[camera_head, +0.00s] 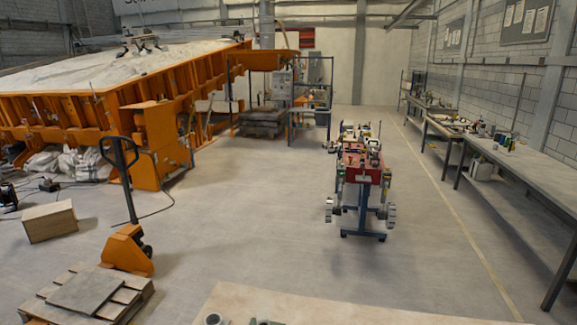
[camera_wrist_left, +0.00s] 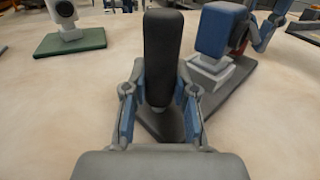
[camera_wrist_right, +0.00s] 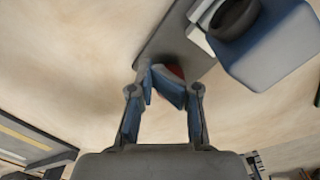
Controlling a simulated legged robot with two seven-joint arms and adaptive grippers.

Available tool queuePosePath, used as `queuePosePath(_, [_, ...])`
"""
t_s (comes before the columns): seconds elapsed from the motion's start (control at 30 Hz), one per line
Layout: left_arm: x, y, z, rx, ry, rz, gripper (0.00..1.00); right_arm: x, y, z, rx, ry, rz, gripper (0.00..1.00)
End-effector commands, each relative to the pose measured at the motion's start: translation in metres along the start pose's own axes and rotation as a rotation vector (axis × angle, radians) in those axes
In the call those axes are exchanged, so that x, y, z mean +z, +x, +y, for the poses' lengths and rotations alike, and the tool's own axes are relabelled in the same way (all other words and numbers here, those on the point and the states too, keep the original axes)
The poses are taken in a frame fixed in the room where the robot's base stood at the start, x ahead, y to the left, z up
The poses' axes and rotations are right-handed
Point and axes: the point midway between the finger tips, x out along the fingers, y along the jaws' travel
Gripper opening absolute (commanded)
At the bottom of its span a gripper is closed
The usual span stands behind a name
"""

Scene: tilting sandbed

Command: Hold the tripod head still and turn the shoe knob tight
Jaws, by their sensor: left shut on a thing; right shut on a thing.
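In the left wrist view a tall dark grey padded piece (camera_wrist_left: 163,55) stands between the fingers of my left gripper (camera_wrist_left: 160,80), which is shut on it. To its right a blue-grey block (camera_wrist_left: 222,30) sits on a white mount with a dark ring, over a dark base plate; I take this assembly for the tripod head. The block also shows large in the right wrist view (camera_wrist_right: 270,45). My right gripper (camera_wrist_right: 165,85) is shut on a small piece with a red part (camera_wrist_right: 174,70), probably the shoe knob, mostly hidden by the fingers. In the head view neither gripper shows.
A white device (camera_wrist_left: 65,12) with a round dark lens stands on a green mat (camera_wrist_left: 70,42) at the left.

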Motion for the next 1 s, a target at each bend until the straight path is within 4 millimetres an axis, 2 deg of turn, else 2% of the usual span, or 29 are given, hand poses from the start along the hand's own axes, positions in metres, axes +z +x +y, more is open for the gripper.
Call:
queuePosePath(0.17, [0.001,0.000,0.003,0.005,-0.002,0.000,0.00,-0.002,0.003,0.002,0.010,0.005,0.003,0.00])
queuePosePath(1.0, [0.001,0.000,-0.002,-0.003,-0.002,-0.002,0.00,0.001,-0.001,-0.023,-0.005,-0.001,0.002,0.00])
